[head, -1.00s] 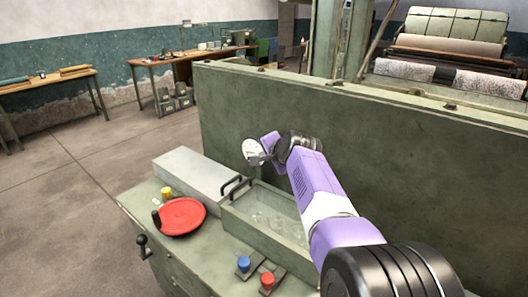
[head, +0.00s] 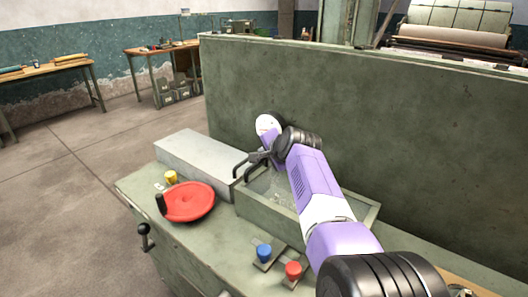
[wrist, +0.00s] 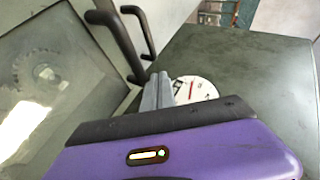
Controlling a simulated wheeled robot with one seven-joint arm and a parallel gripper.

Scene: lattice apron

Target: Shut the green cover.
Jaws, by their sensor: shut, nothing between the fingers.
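The green cover appears to be the grey-green framed lid with a clear pane (head: 248,205), low beside the upright panel; I cannot tell from its frame how far it stands open. Its frame and pane also fill the left of the wrist view (wrist: 92,108). Two black bar handles (head: 240,163) stand close together at its left end, by the grey box; they also show in the wrist view (wrist: 140,35). My gripper (wrist: 158,90) is shut and empty, beside the handles and apart from them as far as I can see. In the head view my arm hides part of the lid.
A long grey box (head: 195,155) lies left of the lid. A red handwheel (head: 188,202), a blue knob (head: 264,253) and a red knob (head: 293,270) stand in front.

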